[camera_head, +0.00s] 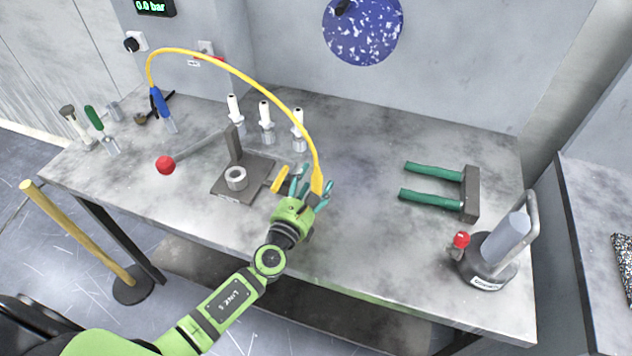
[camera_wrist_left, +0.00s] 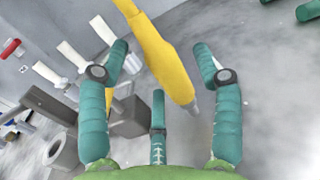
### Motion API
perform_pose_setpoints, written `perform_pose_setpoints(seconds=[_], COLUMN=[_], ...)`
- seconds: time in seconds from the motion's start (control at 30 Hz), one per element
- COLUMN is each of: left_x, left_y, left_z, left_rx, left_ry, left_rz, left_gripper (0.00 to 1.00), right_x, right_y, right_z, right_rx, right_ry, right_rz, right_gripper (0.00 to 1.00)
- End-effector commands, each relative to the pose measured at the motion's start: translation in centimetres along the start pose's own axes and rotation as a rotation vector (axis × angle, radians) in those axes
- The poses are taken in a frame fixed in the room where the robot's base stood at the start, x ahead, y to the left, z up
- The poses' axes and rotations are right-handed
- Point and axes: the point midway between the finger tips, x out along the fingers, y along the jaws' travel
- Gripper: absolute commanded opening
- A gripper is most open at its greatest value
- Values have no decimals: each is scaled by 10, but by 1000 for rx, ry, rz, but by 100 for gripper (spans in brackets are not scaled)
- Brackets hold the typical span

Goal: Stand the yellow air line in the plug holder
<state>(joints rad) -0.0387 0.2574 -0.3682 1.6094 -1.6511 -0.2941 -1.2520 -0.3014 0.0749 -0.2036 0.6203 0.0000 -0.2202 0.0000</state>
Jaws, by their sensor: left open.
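The yellow air line (camera_head: 235,72) arches over the table from a blue-handled tool (camera_head: 160,102) at the left down to my left gripper (camera_head: 312,185). Its thick yellow end, with a grey metal tip, shows in the left wrist view (camera_wrist_left: 165,60) pointing down. My left gripper (camera_wrist_left: 160,62) is open, with fingers on both sides of this end and visible gaps to them. A dark base plate (camera_head: 218,186) with an upright post and a grey ring (camera_head: 236,178) stands just left of the gripper. I cannot tell whether this is the plug holder. My right gripper is out of view.
Several white-handled tools (camera_head: 265,112) stand behind the plate. A red-knobbed lever (camera_head: 166,165) is at the left. A green-handled fixture (camera_head: 470,193) and a grey device with a handle (camera_head: 490,258) are at the right. The table (camera_head: 365,225) right of the gripper is clear.

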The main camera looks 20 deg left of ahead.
Motion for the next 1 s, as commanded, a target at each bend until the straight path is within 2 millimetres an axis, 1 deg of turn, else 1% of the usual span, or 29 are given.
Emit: perform_pose_setpoints(seconds=[0.03,0.1,0.37,0.4,0.47,0.5,0.53,0.63,0.67,0.87,1.0], left_x=[7,12,13,13,13,13,13,13,13,13,13], left_y=[0,0,-1,-1,-1,-1,-1,-1,-1,-1,-1], left_z=[0,0,-1,-1,-1,-1,-1,-1,0,0,8], left_rx=[0,1,0,0,0,0,0,0,0,0,-3], left_ry=[-1,1,1,1,1,1,1,1,0,0,0], left_rz=[-1,-1,-2,-2,-2,-2,-2,-2,-2,-1,-1], left_gripper=[66,66,66,50,26,10,2,2,0,0,0], right_x=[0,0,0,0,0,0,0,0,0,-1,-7], right_y=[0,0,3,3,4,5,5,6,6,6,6], right_z=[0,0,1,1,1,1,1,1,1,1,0], right_rx=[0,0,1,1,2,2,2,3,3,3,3], right_ry=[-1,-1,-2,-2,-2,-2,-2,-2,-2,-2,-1], right_rz=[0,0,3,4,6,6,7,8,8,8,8], right_gripper=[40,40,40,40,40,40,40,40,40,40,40])
